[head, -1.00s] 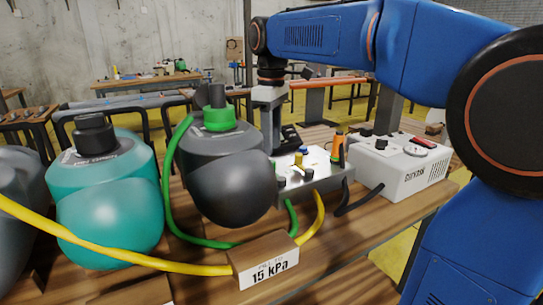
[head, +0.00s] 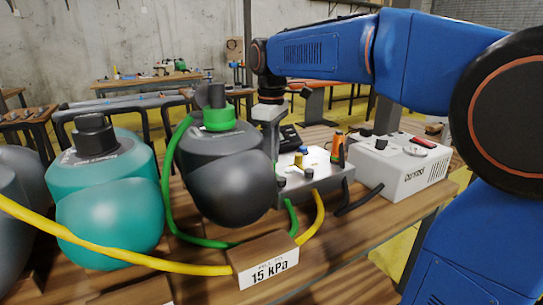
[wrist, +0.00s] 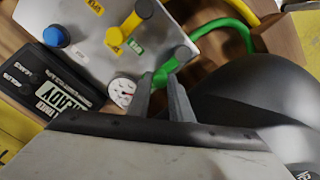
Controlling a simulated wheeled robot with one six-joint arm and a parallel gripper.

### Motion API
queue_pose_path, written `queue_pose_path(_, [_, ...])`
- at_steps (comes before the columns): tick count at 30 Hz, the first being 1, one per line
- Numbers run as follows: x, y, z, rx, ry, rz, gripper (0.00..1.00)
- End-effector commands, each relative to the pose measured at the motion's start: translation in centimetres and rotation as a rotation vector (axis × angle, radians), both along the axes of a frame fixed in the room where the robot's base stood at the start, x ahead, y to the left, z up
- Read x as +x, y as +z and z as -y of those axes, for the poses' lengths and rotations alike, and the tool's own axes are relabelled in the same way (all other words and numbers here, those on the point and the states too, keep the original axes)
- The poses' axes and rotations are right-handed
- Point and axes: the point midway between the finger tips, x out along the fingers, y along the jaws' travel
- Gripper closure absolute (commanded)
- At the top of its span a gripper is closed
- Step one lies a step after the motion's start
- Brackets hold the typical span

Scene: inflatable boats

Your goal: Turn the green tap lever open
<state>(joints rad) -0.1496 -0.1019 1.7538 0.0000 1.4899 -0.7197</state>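The green tap lever (wrist: 164,73) shows in the wrist view on a light metal panel (wrist: 90,35), at the tips of my gripper. My gripper (wrist: 160,80) has its two grey fingers apart, with the lever's green showing between the tips. I cannot tell whether the fingers touch it. In the head view my gripper (head: 267,122) points down behind the dark grey boat tube (head: 235,185), at the left end of the panel (head: 322,172). The green lever cannot be made out in that view.
A yellow tap lever (wrist: 128,27), a blue knob (wrist: 56,36) and a small gauge (wrist: 122,91) sit near the green lever. A green hose (wrist: 238,12) runs beside it. A white pump box (head: 405,170) stands right of the panel, and a teal tube (head: 110,200) stands left.

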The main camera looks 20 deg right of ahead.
Motion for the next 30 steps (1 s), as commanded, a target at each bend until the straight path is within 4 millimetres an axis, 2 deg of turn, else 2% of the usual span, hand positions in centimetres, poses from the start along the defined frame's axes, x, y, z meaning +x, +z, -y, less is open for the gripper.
queue_pose_path(11, [0.1,0.0,0.5,0.0,-0.099,0.0,1.0])
queue_pose_path(30, [-0.5,0.1,3.5,0.001,-0.666,0.002,1.0])
